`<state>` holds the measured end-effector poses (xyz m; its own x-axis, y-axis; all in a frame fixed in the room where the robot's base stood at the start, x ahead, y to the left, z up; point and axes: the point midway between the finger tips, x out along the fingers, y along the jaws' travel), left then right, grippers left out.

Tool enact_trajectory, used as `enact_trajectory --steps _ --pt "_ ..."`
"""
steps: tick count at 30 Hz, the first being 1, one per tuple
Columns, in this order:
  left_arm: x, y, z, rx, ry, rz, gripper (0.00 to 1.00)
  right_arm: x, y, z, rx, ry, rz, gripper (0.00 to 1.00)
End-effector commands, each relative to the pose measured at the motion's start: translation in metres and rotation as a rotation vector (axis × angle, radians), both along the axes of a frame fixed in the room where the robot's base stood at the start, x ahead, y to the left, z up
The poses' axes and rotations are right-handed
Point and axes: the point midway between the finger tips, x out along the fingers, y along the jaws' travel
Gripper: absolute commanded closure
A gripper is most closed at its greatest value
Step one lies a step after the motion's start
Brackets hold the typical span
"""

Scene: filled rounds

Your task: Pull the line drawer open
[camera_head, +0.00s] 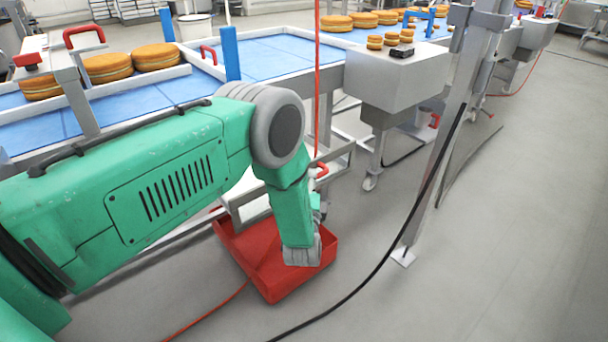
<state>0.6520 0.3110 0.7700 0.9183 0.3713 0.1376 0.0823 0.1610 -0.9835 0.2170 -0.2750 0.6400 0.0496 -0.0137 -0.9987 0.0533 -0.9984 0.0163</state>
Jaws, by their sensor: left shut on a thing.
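The line drawer (340,163) appears as a pale grey box front low under the conveyor line, with a red handle (321,171). My green left arm comes in from the left and bends down in front of it, hiding much of it. My left gripper (318,206) shows only as a small dark part at the right of my forearm, just below the red handle. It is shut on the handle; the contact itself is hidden. How far the drawer stands out is hard to tell. My right gripper is not in view.
A red crate (268,286) sits on the floor below my left wrist. A grey post (440,160) with a black cable stands to the right. The blue conveyor (270,57) carries orange-brown rounds (156,56).

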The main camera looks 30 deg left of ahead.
Motion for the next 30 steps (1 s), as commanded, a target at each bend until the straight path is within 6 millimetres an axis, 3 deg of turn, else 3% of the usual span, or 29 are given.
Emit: enact_trajectory --steps 1,13,15,30 --pt "-0.0066 -0.0025 -0.0098 0.0 0.025 0.002 1.0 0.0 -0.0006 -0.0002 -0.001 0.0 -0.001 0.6" --pt "-0.0042 0.0037 -0.0117 -0.008 0.022 0.002 1.0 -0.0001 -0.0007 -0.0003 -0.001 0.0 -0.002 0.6" --pt "-0.0041 0.0037 -0.0115 -0.008 0.022 0.003 0.66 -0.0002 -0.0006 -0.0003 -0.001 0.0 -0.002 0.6" --pt "-0.0075 -0.0038 -0.0061 -0.001 0.014 0.001 0.66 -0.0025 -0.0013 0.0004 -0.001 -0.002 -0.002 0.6"
